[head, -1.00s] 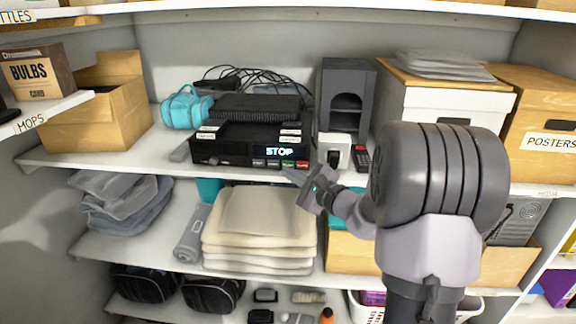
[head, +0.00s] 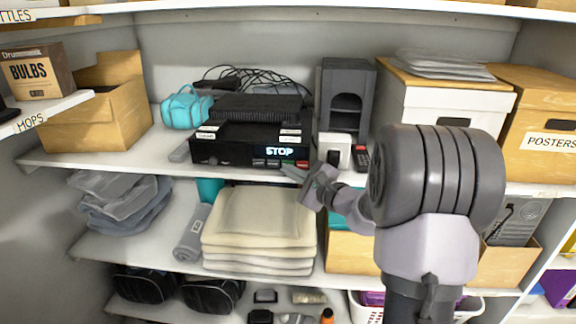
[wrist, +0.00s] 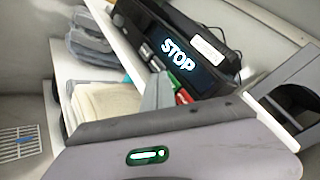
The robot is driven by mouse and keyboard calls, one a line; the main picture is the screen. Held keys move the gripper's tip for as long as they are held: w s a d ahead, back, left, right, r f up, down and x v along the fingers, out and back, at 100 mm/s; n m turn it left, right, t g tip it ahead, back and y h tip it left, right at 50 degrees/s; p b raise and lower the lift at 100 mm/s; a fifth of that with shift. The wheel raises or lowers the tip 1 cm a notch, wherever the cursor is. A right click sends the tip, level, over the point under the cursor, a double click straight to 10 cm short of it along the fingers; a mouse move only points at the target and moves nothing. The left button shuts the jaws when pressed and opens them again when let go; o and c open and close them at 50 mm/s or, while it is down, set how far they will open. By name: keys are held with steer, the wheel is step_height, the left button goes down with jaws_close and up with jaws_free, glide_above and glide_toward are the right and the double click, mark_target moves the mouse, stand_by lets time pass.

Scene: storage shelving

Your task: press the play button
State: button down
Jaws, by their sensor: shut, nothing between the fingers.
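The black player (head: 235,151) stands on the middle shelf, its lit display (head: 279,152) reading STOP. Below the display is a row of small buttons: dark ones, a green one and a red one (head: 302,164). In the wrist view the display (wrist: 179,54) also reads STOP, and the green button (wrist: 178,85) shows partly, just beside my finger. My gripper (head: 288,172) is shut and empty, its tip close in front of the green button's area. In the wrist view my grey finger (wrist: 157,92) points at the button row. I cannot tell whether it touches. Button labels are not legible.
A white box-shaped device (head: 335,149) and a dark remote (head: 362,157) are right of the player. Folded towels (head: 258,230) lie on the shelf below, under my gripper. The shelf edge (head: 110,164) runs just below the player's front.

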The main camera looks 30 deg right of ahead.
steer(key=shift+w+d, duration=0.15)
steer(key=shift+w, duration=0.1)
stand_by(0.6)
steer(key=shift+s+a+b, duration=0.45)
steer(key=shift+s+b, duration=0.05)
steer(key=shift+s, duration=0.1)
steer(key=s+a, duration=0.1)
steer(key=s+a+b, duration=0.1)
steer(key=s+b, duration=0.1)
steer(key=s, duration=0.1)
steer(key=shift+s+a, duration=0.1)
steer(key=shift+a, duration=0.3)
stand_by(0.4)
